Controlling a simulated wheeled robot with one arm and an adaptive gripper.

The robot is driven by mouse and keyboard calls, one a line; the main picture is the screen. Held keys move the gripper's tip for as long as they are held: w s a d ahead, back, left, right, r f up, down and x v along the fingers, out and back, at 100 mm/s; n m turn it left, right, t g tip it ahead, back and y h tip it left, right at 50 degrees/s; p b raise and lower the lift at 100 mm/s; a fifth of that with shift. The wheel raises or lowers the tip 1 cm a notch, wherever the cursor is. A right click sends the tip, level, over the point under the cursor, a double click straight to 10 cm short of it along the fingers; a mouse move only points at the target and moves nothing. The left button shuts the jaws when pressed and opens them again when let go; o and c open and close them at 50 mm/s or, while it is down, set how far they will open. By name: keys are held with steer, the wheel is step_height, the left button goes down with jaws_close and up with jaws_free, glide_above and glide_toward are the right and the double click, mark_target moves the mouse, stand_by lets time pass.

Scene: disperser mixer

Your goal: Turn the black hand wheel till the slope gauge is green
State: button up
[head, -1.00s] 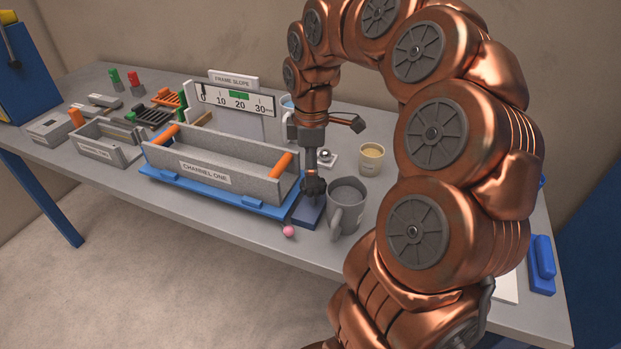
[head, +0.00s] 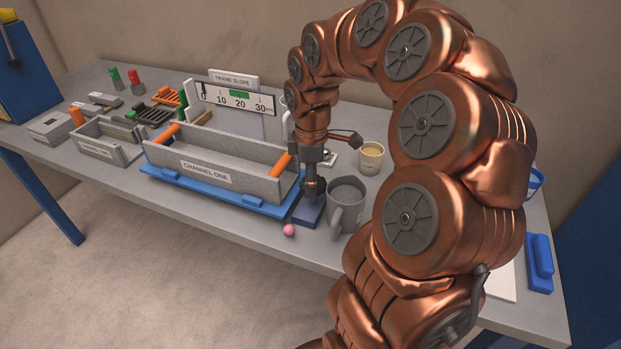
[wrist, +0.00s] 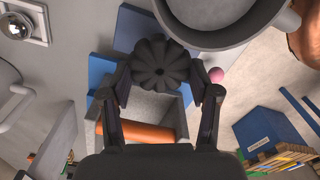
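The black hand wheel (wrist: 160,64) is a lobed knob over a blue plate, seen from above in the wrist view. My gripper (wrist: 160,88) has its fingers spread on either side of the wheel; whether they touch it cannot be told. In the head view my gripper (head: 313,190) points down at the right end of the channel and hides most of the wheel. The slope gauge (head: 236,99) is a white scale with a green band near 20. Its black pointer stands near the left end, outside the green.
The grey channel (head: 215,168) with orange ends rests on a blue base left of my gripper. A grey mug (head: 346,203) stands close on the right, with a cream cup (head: 370,158) behind. A pink ball (head: 289,230) is at the table's front edge.

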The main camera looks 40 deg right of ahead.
steer(key=c, duration=0.6)
steer(key=shift+o, duration=0.2)
steer(key=shift+f, duration=0.1)
steer(key=m+b, duration=0.2)
steer(key=shift+d+f+m+b, duration=0.1)
steer(key=shift+f+m+b, duration=0.05)
steer(key=shift+m+b, duration=0.25)
steer(key=m+b, duration=0.2)
steer(key=m, duration=0.1)
steer(key=shift+d+m, duration=0.1)
steer(key=shift+m, duration=0.3)
steer(key=m+b, duration=0.3)
steer(key=m, duration=0.2)
steer(key=shift+d, duration=0.1)
steer(key=m+b, duration=0.1)
steer(key=m, duration=0.4)
steer(key=shift+d+r+b, duration=0.1)
steer(key=shift+r+b, duration=0.1)
steer(key=shift+b, duration=0.15)
steer(key=shift+m, duration=0.3)
